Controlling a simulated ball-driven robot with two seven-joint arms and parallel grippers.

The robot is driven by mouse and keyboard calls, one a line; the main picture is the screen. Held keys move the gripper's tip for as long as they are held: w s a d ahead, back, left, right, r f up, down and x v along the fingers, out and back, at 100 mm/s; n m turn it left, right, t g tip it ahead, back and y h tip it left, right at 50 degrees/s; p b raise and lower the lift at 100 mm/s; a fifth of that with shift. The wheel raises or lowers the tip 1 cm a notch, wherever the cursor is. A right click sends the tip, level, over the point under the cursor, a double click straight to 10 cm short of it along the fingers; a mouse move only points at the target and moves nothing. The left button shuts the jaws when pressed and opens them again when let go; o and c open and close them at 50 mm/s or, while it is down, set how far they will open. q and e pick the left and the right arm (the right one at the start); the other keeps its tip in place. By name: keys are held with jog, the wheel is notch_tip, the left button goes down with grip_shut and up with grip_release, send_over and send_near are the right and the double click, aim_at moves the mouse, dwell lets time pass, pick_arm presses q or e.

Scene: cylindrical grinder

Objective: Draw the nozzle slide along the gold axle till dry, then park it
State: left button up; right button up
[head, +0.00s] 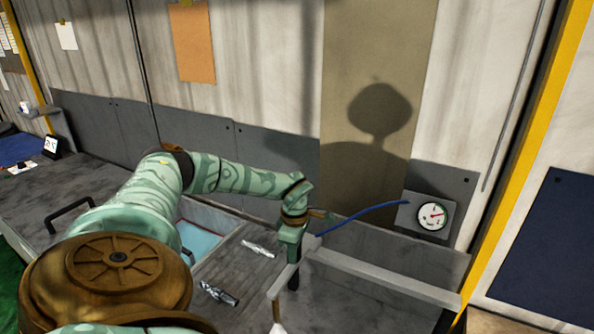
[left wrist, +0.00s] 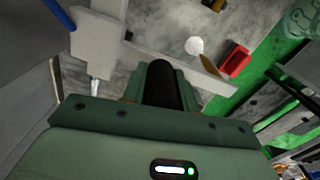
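My left gripper (head: 293,278) points down beside a light grey block (head: 310,243) where a blue hose (head: 362,215) ends; this looks like the nozzle slide. In the left wrist view the grey block (left wrist: 98,45) is left of the gripper. A black rounded piece (left wrist: 162,85) sits between green gripper parts; I cannot tell whether it is a finger or a held handle. A short tan bar with a whitish tip (head: 276,310) is below the gripper, and the left wrist view shows it too (left wrist: 213,70). I cannot surely pick out the gold axle. My right gripper is not in view.
A basin of pale blue liquid (head: 198,243) is open left of the gripper. Two metal shafts (head: 258,248) (head: 218,293) lie on the grey top. A dial gauge (head: 432,216) is at right. A red tray (left wrist: 236,61) shows in the left wrist view.

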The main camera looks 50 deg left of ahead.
pick_arm(q)
jog(key=o, duration=0.4)
jog(key=shift+s+a, duration=0.1)
jog(key=shift+a, duration=0.15)
jog(key=shift+o, duration=0.2)
notch_tip(320, 180, up, 16)
jog(key=shift+r+p, duration=0.2)
jog(key=shift+p, duration=0.1)
jog(key=shift+f, duration=0.1)
